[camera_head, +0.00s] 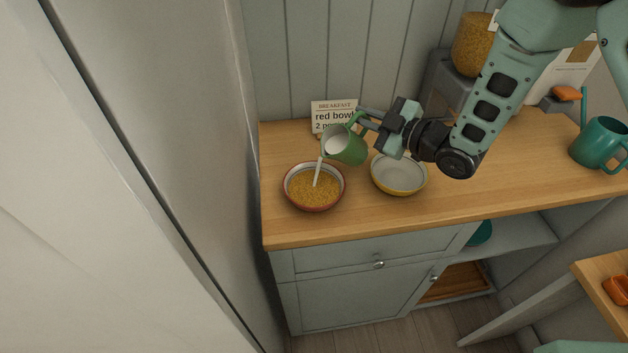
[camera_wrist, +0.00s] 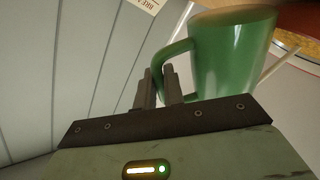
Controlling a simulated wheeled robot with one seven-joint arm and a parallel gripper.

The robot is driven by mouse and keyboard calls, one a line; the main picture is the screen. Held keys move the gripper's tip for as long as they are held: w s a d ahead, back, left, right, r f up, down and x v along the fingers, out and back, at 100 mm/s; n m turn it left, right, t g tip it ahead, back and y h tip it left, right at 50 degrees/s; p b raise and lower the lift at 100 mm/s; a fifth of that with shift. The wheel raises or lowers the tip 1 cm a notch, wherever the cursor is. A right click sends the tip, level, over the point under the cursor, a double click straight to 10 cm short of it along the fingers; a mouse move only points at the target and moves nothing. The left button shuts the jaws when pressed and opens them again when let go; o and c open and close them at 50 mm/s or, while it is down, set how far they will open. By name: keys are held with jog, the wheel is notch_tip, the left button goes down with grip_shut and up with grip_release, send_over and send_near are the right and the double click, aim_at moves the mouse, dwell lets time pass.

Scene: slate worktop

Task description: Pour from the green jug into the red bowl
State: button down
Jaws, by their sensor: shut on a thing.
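The green jug (camera_head: 349,150) is tilted to the left above the red bowl (camera_head: 290,196), and white liquid shows in its mouth. A thin white stream (camera_head: 318,172) runs from its lip down into the bowl. The bowl is red outside and holds yellow-brown flakes or grains. My gripper (camera_head: 366,122) is shut on the jug's handle, to the right of and above the bowl. In the wrist view the fingers (camera_wrist: 160,87) close on the handle of the jug (camera_wrist: 232,52). The level of liquid inside the bowl is hard to tell.
A yellow bowl (camera_head: 399,180) with a pale inside stands right of the red bowl. A card (camera_head: 325,112) reading "BREAKFAST, red bowl, 2 po…" stands behind, partly hidden by the jug. A grey dispenser (camera_head: 447,85) is at the back. A teal watering can (camera_head: 598,143) stands far right.

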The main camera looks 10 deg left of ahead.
jog(key=shift+s+a+f+n, duration=0.1)
jog(key=shift+a+n, duration=0.05)
jog(key=shift+n, duration=0.15)
jog(key=shift+s+a+n+h+p, duration=0.2)
jog(key=shift+n+h+p, duration=0.1)
jog(key=shift+n+p, duration=0.25)
dwell(1.0)
jog(key=shift+d, duration=0.1)
jog(key=m, duration=0.1)
jog(key=w+d+m+b, duration=0.1)
jog(key=m, duration=0.1)
jog(key=shift+w+d+r+y, duration=0.2)
jog(key=shift+r+y, duration=0.1)
jog(key=shift+y, duration=0.1)
jog(key=shift+a+f+b, duration=0.15)
jog(key=shift+a+b, duration=0.05)
jog(key=shift+b, duration=0.1)
jog(key=shift+w+d+f+m+b, duration=0.35)
jog(key=shift+d+m+b, duration=0.1)
jog(key=w+m, duration=0.1)
jog(key=m, duration=0.1)
jog(key=d+r+m, duration=0.1)
jog(key=w+d+m+y, duration=0.1)
jog(key=m, duration=0.1)
jog(key=shift+w+d+r+m, duration=0.1)
jog(key=shift+w+r+m, duration=0.1)
jog(key=shift+w+m, duration=0.1)
